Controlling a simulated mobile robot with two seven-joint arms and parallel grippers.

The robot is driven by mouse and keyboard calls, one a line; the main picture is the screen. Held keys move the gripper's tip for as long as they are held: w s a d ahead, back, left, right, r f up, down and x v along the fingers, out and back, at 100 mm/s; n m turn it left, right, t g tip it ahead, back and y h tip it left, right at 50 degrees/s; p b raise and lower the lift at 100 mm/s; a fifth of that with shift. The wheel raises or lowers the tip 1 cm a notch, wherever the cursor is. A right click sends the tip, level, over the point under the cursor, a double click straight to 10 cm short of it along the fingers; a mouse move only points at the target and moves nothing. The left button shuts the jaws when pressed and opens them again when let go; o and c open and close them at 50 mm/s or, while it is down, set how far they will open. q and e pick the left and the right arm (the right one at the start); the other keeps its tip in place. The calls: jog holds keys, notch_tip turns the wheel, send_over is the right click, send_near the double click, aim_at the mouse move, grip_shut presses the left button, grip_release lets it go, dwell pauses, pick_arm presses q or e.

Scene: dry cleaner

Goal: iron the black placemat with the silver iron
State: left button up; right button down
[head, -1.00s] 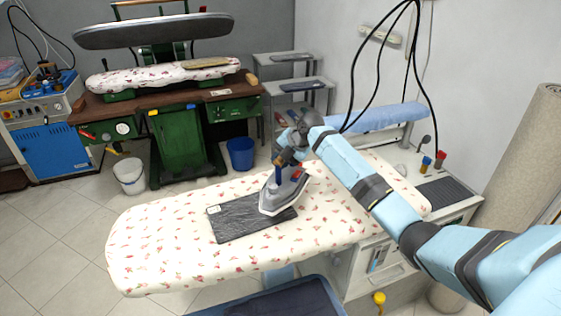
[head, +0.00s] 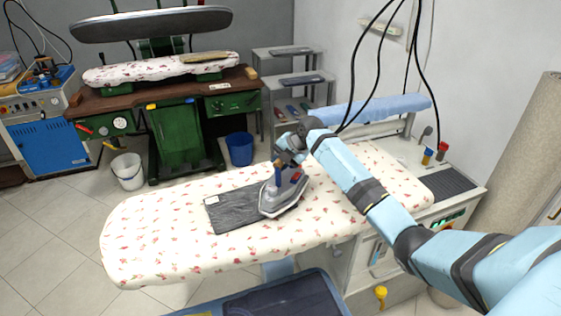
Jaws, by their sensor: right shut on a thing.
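The black placemat (head: 236,211) lies flat on the floral-covered ironing board (head: 150,240), with a small pale label at its upper left corner. The silver iron (head: 283,196) stands soleplate down at the placemat's right end and covers part of it, its tip pointing toward the board's near edge. My right gripper (head: 284,165) is shut on the iron's handle from above. The fingertips are partly hidden by the gripper and iron. My left gripper is not in view.
A blue padded sleeve arm (head: 375,110) and a dark grille (head: 447,186) lie at the board's right end. A blue bin (head: 271,300) sits below the near edge. Black cables hang near my right arm. The board's left part is clear.

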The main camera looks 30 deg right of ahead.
jog(key=shift+f+b, duration=0.5)
jog(key=shift+f, duration=0.15)
dwell(1.2)
jog(key=shift+a, duration=0.15)
